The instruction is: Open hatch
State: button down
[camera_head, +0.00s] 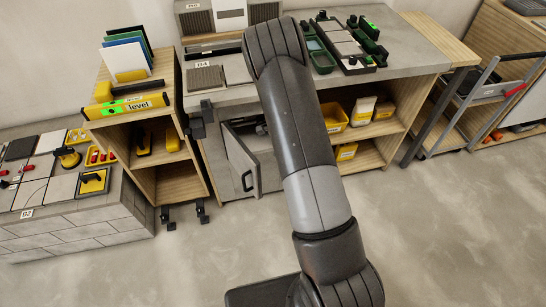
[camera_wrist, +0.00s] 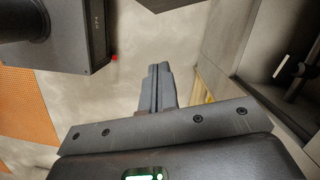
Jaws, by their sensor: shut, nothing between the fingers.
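The hatch (camera_head: 240,160) is a grey door with a black handle (camera_head: 247,181), low in the front of the grey workbench. It stands partly open, and part of the dark inside shows to the right of its upper edge. My arm covers the area to the right of the hatch in the head view, and my gripper is hidden there. In the wrist view my gripper (camera_wrist: 158,70) has its two fingers together, with nothing between them. A dark recess with a pale bar shows at the right of that view; I cannot tell for certain whether it is the hatch opening.
The workbench (camera_head: 420,62) carries tiles and dark green-and-black devices. Yellow bins (camera_head: 333,117) sit on its open shelves. A wooden shelf unit (camera_head: 170,180) with a yellow level (camera_head: 127,106) stands left of the hatch. A trolley (camera_head: 470,105) stands at right. The front floor is clear.

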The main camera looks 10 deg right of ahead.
jog(key=s+a+f, duration=0.2)
jog(key=a+f, duration=0.3)
jog(key=f, duration=0.2)
jog(key=shift+a+f, duration=0.35)
jog(key=shift+f, duration=0.05)
jog(key=shift+s, duration=0.1)
jog(key=s+a+m+t, duration=0.2)
jog(key=a+m, duration=0.7)
jog(key=a, duration=0.9)
jog(key=shift+s+a, duration=0.4)
jog(key=shift+s, duration=0.2)
jog(key=shift+d, duration=0.1)
